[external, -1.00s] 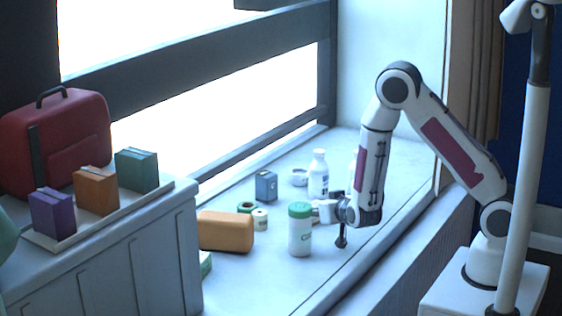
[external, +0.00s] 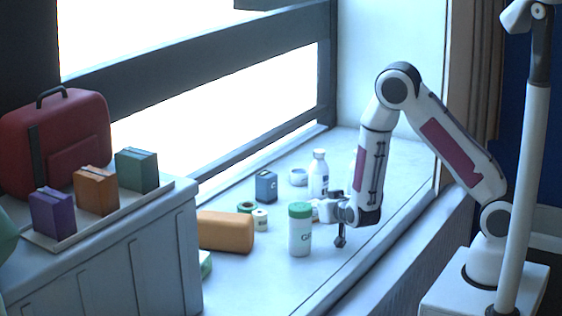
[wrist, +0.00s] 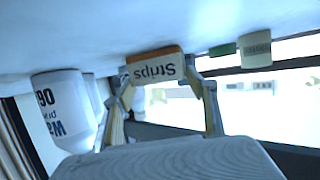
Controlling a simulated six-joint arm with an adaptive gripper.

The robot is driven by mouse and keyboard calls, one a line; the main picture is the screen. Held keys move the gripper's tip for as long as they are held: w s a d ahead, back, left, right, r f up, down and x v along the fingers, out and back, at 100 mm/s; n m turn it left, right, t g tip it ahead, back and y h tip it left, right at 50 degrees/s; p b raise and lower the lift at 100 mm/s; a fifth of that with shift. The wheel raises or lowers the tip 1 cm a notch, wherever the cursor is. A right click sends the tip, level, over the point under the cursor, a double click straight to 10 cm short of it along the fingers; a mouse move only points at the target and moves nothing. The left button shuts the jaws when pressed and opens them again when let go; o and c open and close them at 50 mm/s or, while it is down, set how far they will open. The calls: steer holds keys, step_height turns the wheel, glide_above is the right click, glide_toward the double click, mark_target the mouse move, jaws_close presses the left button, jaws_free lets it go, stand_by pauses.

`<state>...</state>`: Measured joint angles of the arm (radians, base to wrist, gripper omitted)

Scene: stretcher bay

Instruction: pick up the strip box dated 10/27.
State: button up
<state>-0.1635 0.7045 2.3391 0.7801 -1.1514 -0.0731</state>
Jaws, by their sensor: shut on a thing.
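A small orange and white box printed "Strips" (wrist: 155,68) sits between the two fingers of my gripper (wrist: 160,77) in the wrist view. The fingers touch it at both ends, so my gripper is shut on it. Its lettering appears upside down, and I cannot read a date on it. In the external view my gripper (external: 335,208) is low over the sill, just right of and behind a green-capped white container (external: 300,235). That container hides most of the box there, and I cannot tell whether the box is clear of the surface.
Small rolls (external: 260,219) and an orange pouch (external: 226,231) lie left. A white bottle (wrist: 65,112) is close beside the left finger. The sill's front right is clear.

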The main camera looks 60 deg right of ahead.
steer(key=shift+r, duration=0.2)
step_height(320, 180, up, 10)
steer(key=shift+f, duration=0.2)
stand_by(0.8)
